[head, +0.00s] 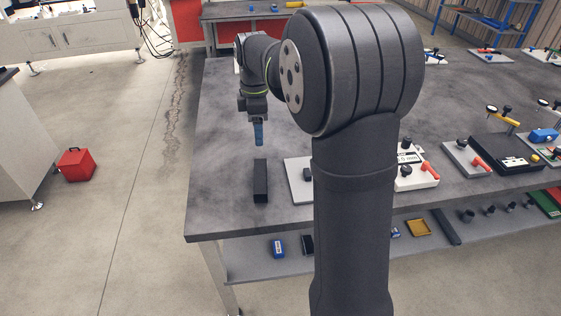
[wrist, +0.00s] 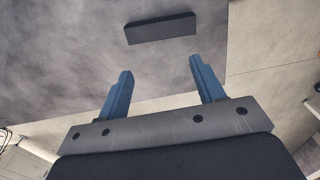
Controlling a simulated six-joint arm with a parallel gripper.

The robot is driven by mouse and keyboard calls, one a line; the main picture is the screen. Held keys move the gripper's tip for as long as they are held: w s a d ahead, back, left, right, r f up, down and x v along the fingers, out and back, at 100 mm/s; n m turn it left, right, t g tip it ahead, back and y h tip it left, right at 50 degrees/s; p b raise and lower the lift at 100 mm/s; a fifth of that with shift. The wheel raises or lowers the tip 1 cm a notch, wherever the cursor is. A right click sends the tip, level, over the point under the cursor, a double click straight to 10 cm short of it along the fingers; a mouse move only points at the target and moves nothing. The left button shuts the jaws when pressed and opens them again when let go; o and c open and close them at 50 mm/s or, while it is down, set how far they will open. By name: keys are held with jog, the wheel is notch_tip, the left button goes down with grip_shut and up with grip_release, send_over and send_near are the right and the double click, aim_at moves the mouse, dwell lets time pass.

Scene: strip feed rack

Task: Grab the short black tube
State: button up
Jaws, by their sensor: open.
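The black tube (head: 261,181) is a short, dark, square-sided bar lying on the grey table (head: 225,207), near its front left part. In the wrist view the black tube (wrist: 160,28) lies crosswise beyond the fingertips, apart from them. My gripper (head: 258,134) points down above the table, behind the tube in the head view. Its two blue fingers also show in the wrist view (wrist: 160,80), spread apart with nothing between them. My arm hides part of the table in the head view.
A light plate (head: 298,187) lies just right of the tube, partly hidden by my arm. Several boards with red-handled clamps, including one (head: 467,158), stand farther right. The table is clear left of the tube, up to its left edge.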

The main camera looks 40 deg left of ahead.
jog(key=m, duration=1.9)
send_near(260, 175)
notch_tip(260, 175, down, 5)
jog(key=shift+s+f, duration=0.15)
jog(key=shift+w+f, duration=0.2)
jog(key=shift+f, duration=2.4)
jog(key=c, duration=1.3)
